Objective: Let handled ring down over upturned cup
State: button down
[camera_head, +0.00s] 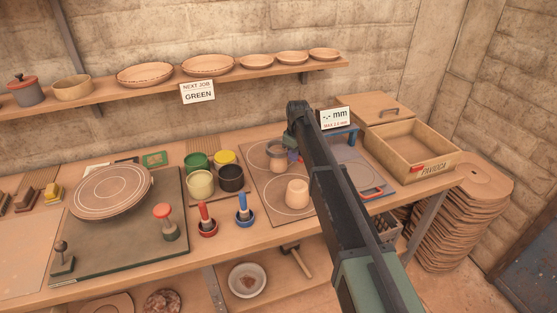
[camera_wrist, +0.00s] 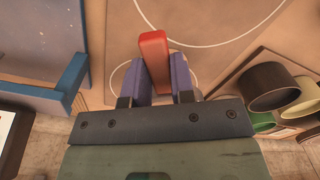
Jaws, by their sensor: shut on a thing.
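My gripper (camera_wrist: 163,76) has its two purple fingers shut on a red handle (camera_wrist: 153,48) in the wrist view. I take this as the handle of the ring; the ring itself is mostly hidden. A greyish-brown cylinder (camera_head: 276,156) stands by the farther circle, beside my gripper (camera_head: 293,154), which my arm largely hides.
Several paint pots (camera_head: 231,178) stand left of the circled board (camera_head: 258,205). A red (camera_head: 207,220) and a blue (camera_head: 243,209) handled tool stand in front. A shelf of dishes (camera_head: 209,66) runs behind.

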jog(key=shift+r+p, duration=0.3)
jog(key=shift+r, duration=0.15)
notch_tip(320, 180, up, 4)
jog(key=p, duration=0.4)
jog(key=shift+r, duration=0.1)
